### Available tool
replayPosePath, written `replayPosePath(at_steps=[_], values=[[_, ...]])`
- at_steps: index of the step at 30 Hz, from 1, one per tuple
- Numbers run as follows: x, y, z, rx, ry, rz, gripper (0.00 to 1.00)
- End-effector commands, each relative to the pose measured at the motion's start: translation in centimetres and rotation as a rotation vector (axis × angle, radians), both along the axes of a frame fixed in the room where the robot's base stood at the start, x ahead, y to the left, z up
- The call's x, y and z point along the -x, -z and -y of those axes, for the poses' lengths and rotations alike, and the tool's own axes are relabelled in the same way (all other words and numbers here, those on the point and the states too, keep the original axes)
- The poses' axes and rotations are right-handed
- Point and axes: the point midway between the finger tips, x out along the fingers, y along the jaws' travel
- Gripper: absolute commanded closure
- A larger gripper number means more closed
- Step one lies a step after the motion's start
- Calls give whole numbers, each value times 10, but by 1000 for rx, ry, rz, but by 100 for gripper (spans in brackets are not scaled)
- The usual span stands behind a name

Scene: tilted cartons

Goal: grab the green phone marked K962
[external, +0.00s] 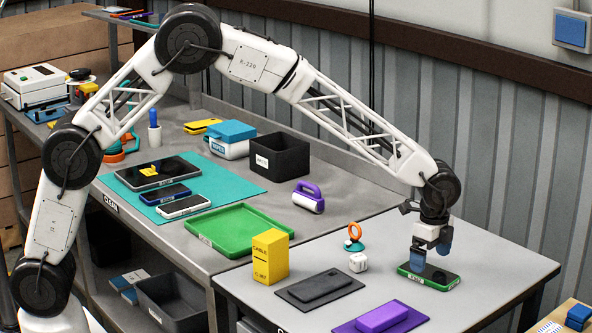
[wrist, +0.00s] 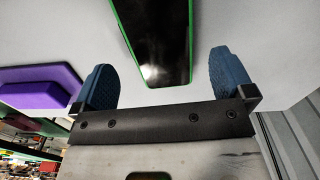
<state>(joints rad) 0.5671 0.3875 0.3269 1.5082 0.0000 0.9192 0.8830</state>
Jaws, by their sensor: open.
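The green phone (external: 430,276) lies flat on the right-hand light grey table, with its dark screen up. A small white label is on its front edge, with print too small to read surely. In the wrist view the phone (wrist: 153,35) shows as a black glossy screen with a green rim, its near end close to the gap between my fingertips. My gripper (external: 432,254) is open, pointing down just over the phone. Its two blue fingers (wrist: 158,85) stand apart on either side of the phone's line, with nothing held. I cannot tell whether they touch it.
A purple block on a purple mat (external: 380,319) lies in front, a dark grey block on a mat (external: 320,288) to the left. The table's right side is clear.

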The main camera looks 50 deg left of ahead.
Motion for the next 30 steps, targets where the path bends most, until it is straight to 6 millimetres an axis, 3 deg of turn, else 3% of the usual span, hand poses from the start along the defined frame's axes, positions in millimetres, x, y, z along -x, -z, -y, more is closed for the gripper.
replayPosePath(at_steps=[10,28,30], values=[[-1,34,0,0,0,0,0],[-1,36,0,0,0,0,0],[-1,36,0,0,0,0,11]])
